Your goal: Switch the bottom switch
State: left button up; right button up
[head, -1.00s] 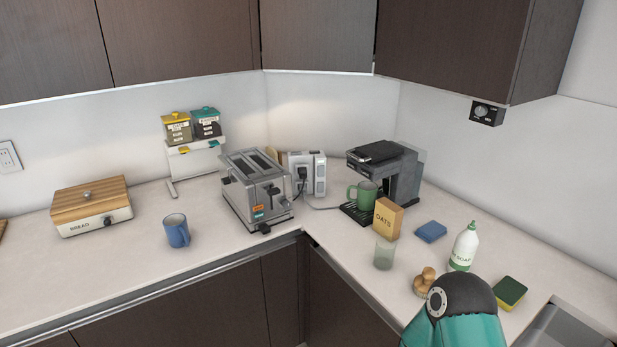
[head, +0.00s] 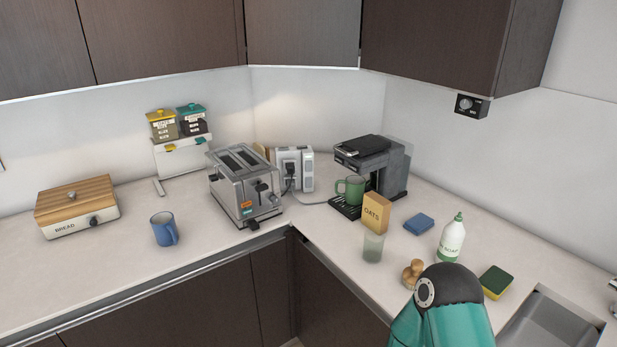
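I cannot pick out a bottom switch for certain. A small black control box with a round dial (head: 470,105) hangs under the right wall cabinet, and its fine markings are too small to read. The steel toaster (head: 245,187) has levers and knobs on its near end. A white power unit with a black plug (head: 293,170) stands just right of the toaster. The black coffee maker (head: 378,170) stands further right with a green mug (head: 350,189) at its front. Neither of my grippers is in view; only a teal and black arm part of mine shows at the bottom right.
An oats box (head: 376,213), a glass (head: 373,247), a soap bottle (head: 451,240) and a sponge (head: 496,282) crowd the right counter beside the sink (head: 550,325). A blue mug (head: 164,229) and bread box (head: 77,212) stand left, with bare counter between mug and toaster.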

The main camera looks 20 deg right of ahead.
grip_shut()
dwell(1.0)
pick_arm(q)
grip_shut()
